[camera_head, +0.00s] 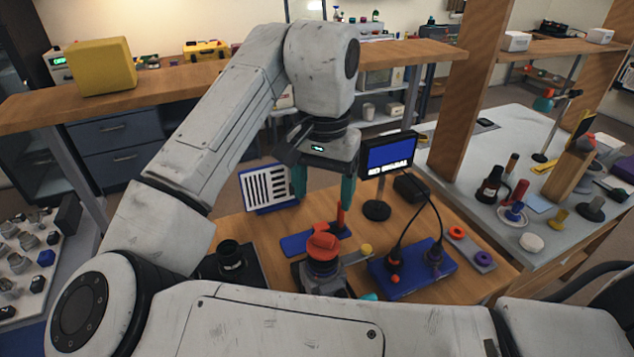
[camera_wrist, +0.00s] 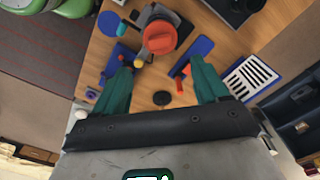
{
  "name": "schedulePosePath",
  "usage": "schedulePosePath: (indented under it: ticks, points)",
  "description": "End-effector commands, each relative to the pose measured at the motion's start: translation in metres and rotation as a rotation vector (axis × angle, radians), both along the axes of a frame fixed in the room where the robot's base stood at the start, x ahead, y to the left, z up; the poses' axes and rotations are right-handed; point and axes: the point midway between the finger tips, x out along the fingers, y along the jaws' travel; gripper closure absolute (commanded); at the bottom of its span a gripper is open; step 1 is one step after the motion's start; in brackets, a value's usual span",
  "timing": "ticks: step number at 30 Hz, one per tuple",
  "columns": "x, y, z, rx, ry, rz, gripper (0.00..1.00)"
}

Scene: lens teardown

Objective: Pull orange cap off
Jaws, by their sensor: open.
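The orange cap (camera_head: 322,243) sits on top of a dark upright device (camera_head: 323,277) on the wooden table, in the lower middle of the head view. In the wrist view the orange cap (camera_wrist: 160,37) shows from above with a raised grip bar. My gripper (camera_head: 324,195) hangs above and behind the cap, with its two teal fingers pointing down and apart. In the wrist view my gripper (camera_wrist: 159,68) is open and empty. The cap lies beyond the fingertips, apart from them. My arm hides part of the table's front.
A small monitor (camera_head: 390,154) on a stand is right of my gripper. A blue box (camera_head: 414,272) with cables lies right of the device. A striped card (camera_head: 268,187) stands at the left. A thin red upright piece (camera_head: 340,217) stands behind the cap. A black cylinder (camera_head: 230,257) is at the left.

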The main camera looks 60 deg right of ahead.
Motion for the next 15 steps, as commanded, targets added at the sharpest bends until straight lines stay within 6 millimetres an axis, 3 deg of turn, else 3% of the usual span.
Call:
schedulePosePath:
  ticks: [5,15]
  points:
    - [-0.001,0.001,-0.017,0.002,0.004,0.0,0.27]
    - [-0.001,0.001,-0.074,0.001,0.003,0.0,0.27]
